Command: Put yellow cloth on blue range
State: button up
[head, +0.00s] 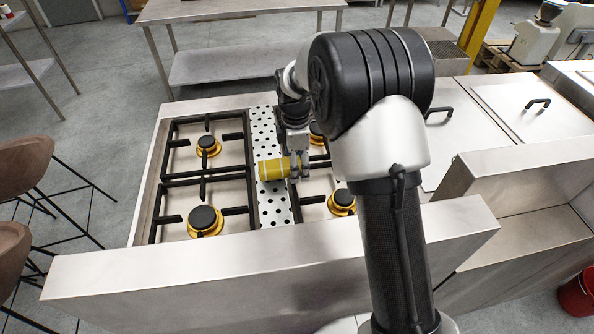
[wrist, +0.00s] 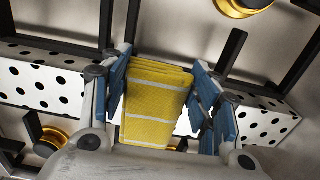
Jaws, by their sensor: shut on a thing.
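The yellow cloth (head: 271,169) is a folded stack with pale stripes; it also shows in the wrist view (wrist: 155,100). My gripper (head: 297,168) is shut on it, with blue-padded fingers on both sides in the wrist view. The cloth is over the white strip with black dots (head: 272,212) that runs down the middle of a steel range (head: 146,205). I cannot tell whether the cloth touches the strip. The range has black grates and burners with yellow rings; its body looks steel, not blue. My arm hides part of its right side.
Black grates (head: 202,178) stand on both sides of the strip. A raised steel ledge (head: 180,275) runs along the near side. Steel lids (head: 455,135) with black handles lie to the right. A steel table (head: 230,10) stands behind, and brown stools (head: 20,165) at left.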

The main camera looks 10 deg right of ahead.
jog(key=shift+f, duration=0.95)
jog(key=shift+f, duration=0.25)
jog(key=o, duration=1.1)
jog(key=shift+r, duration=0.1)
